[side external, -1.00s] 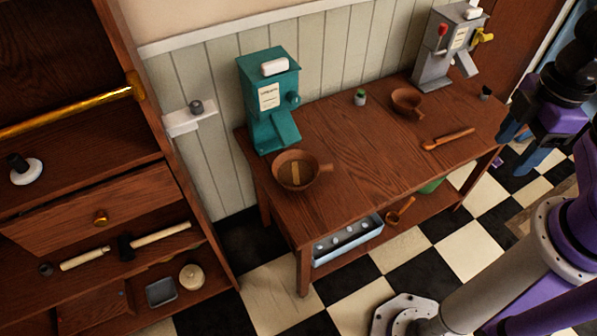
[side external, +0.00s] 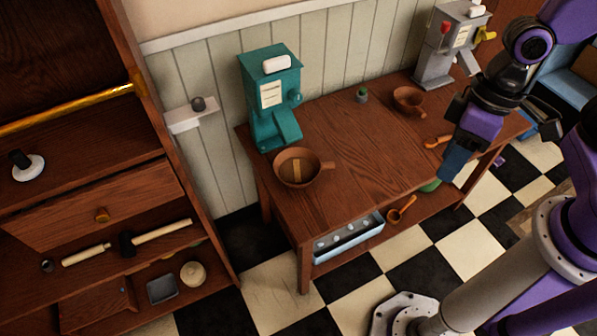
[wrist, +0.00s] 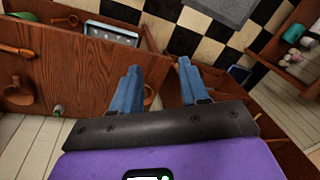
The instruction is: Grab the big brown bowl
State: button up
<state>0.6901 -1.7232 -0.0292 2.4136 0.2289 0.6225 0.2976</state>
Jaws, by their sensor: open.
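The big brown bowl (side external: 312,173) sits upright at the left end of the wooden table, in front of the teal dispenser. It has a short handle on its right and a lighter strip inside. My gripper (side external: 455,180) is at the table's front right, well to the right of the bowl and apart from it, pointing down. In the wrist view my gripper (wrist: 159,66) has its two blue fingers spread with nothing held. A brown curved edge shows beside the left finger there; I cannot tell for sure that it is the big bowl.
A smaller brown bowl (side external: 409,100) and a green-topped jar (side external: 362,95) stand toward the table's back. A wooden spoon (side external: 436,142) lies near my gripper. The teal dispenser (side external: 270,95) and grey dispenser (side external: 437,65) stand at the back. The table's middle is clear.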

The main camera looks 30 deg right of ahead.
jog(key=w+a+f+m+y, duration=0.1)
jog(key=w+a+f+m, duration=0.3)
jog(key=w+a+m, duration=0.15)
jog(key=m+t+h, duration=0.3)
jog(key=m+t, duration=0.2)
jog(key=m, duration=1.3)
send_over(312, 178)
jog(key=s, duration=0.6)
notch_tip(312, 178, down, 16)
jog(key=shift+n, duration=0.35)
jog(key=x, duration=1.1)
jog(key=shift+f, duration=0.15)
jog(key=x, duration=0.4)
jog(key=shift+s+d+f, duration=0.1)
jog(key=shift+d+f, duration=0.05)
jog(key=shift+f, duration=0.05)
jog(key=shift+w+f, duration=0.25)
jog(key=shift+f, duration=0.2)
grip_shut()
